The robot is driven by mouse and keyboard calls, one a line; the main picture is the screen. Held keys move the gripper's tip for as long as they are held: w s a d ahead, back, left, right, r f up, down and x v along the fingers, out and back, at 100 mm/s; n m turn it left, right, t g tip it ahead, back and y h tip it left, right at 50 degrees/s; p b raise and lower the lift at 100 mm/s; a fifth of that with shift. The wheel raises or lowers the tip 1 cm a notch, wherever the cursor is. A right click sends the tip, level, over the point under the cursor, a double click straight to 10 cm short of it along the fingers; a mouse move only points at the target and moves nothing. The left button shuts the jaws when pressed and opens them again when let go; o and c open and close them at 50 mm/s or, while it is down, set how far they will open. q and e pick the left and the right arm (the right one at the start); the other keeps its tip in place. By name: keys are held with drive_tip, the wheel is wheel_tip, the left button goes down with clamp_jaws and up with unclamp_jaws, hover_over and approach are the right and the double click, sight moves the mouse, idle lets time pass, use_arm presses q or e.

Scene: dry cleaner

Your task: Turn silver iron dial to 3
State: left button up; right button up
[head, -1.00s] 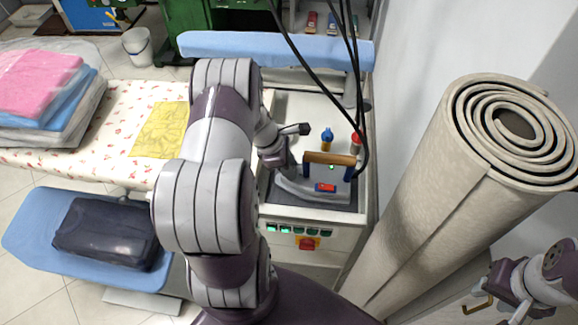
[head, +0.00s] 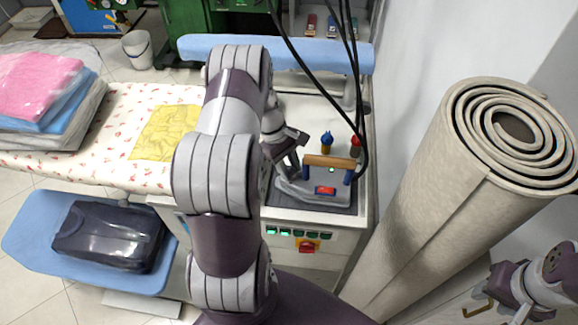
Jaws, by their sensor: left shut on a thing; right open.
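The silver iron (head: 312,197) sits on a dark pad on the white work cabinet. It has a wooden handle (head: 330,160) on blue posts and a red patch (head: 325,190) on its body. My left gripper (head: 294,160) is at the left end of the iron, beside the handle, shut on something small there. The dial and its number cannot be made out; the gripper and wrist cover that part. My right gripper (head: 480,304) is open and empty at the lower right, well away from the iron.
Black cables (head: 352,75) hang down behind the iron. A blue-topped knob (head: 327,141) and a red-topped one (head: 355,143) stand behind it. A rolled beige carpet (head: 445,190) stands at the right. The cabinet front has green buttons and a red switch (head: 307,246).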

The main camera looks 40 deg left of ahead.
use_arm(q)
drive_tip(key=shift+r+m, duration=0.1)
drive_tip(key=shift+m, duration=0.2)
drive_tip(key=o, duration=0.6)
drive_tip(key=shift+o, duration=0.8)
drive_tip(key=shift+a+r, duration=0.15)
drive_tip(key=shift+r, duration=0.1)
drive_tip(key=p+v, duration=0.6)
drive_tip(key=v, duration=0.6)
